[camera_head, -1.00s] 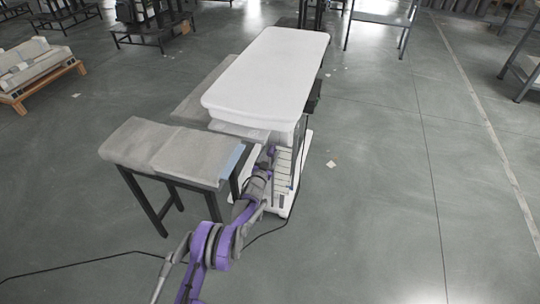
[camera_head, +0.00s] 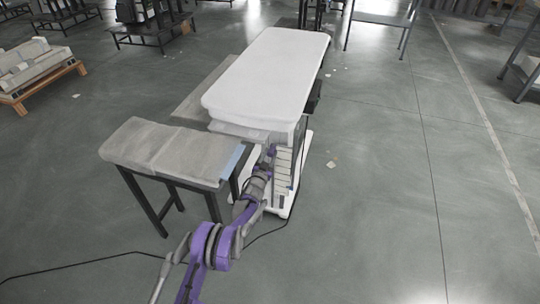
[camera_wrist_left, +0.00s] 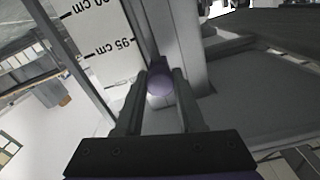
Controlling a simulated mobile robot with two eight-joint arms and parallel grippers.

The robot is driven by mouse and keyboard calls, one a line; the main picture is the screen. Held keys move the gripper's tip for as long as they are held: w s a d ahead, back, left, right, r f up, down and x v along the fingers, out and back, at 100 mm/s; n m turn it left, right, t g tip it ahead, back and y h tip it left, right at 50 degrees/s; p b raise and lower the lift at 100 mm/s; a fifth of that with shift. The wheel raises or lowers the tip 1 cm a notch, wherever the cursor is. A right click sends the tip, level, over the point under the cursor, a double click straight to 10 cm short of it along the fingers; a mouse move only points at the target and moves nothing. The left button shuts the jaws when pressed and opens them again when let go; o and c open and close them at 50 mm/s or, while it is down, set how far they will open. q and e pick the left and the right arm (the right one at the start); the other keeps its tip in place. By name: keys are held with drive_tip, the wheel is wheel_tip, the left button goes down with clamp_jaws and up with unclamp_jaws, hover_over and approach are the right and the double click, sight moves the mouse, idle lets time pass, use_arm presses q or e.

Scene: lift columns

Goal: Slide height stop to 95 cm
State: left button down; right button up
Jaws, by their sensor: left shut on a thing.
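The height stop's round purple knob (camera_wrist_left: 160,84) sits between my left gripper's fingers (camera_wrist_left: 161,90) in the left wrist view, and they are shut on it. It runs beside a grey upright rail (camera_wrist_left: 180,45). A white scale strip (camera_wrist_left: 108,40) stands left of the rail, with a legible "95 cm" label; another label above it is cut off. The knob appears slightly below that label in the picture; the exact reading is unclear. In the head view my left gripper (camera_head: 271,152) is at the front of the lift column (camera_head: 284,170), and the stop is too small to tell.
A long white-topped table (camera_head: 268,75) stands over the column. A bench with a grey top (camera_head: 170,150) stands close to the left of my arm. A black cable (camera_head: 90,261) lies on the floor. Floor to the right is mostly free.

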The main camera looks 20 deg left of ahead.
idle(0.9)
use_arm(q)
wheel_tip(320, 180, down, 5)
drive_tip(key=b, duration=0.3)
drive_tip(key=shift+b, duration=0.3)
drive_tip(key=c, duration=0.5)
unclamp_jaws()
drive_tip(key=s+p, duration=0.1)
drive_tip(key=s, duration=0.9)
drive_tip(key=shift+s+a+p, duration=0.15)
drive_tip(key=shift+s+p, duration=0.25)
